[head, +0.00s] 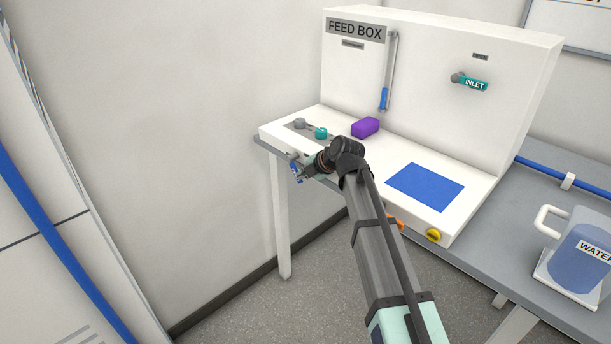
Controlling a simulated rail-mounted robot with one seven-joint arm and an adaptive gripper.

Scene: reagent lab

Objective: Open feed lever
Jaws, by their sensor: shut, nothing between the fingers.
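The white feed box (450,110) stands on a grey table, with a FEED BOX label (356,29) at its upper left. On its lower ledge a grey plate bears a grey knob (299,123) and a teal knob (320,133). A teal handle marked INLET (474,84) is on the upright face. I cannot tell which part is the feed lever; no readable label names it. My gripper (296,174) is shut and empty, just off the front left edge of the ledge, below the knobs. My arm hides part of the front edge.
A purple block (365,127) and a blue pad (425,187) lie on the ledge. A yellow knob (433,235) and an orange part (397,224) are on the front. A WATER jug (580,257) stands at right. The left wall is close; floor below is clear.

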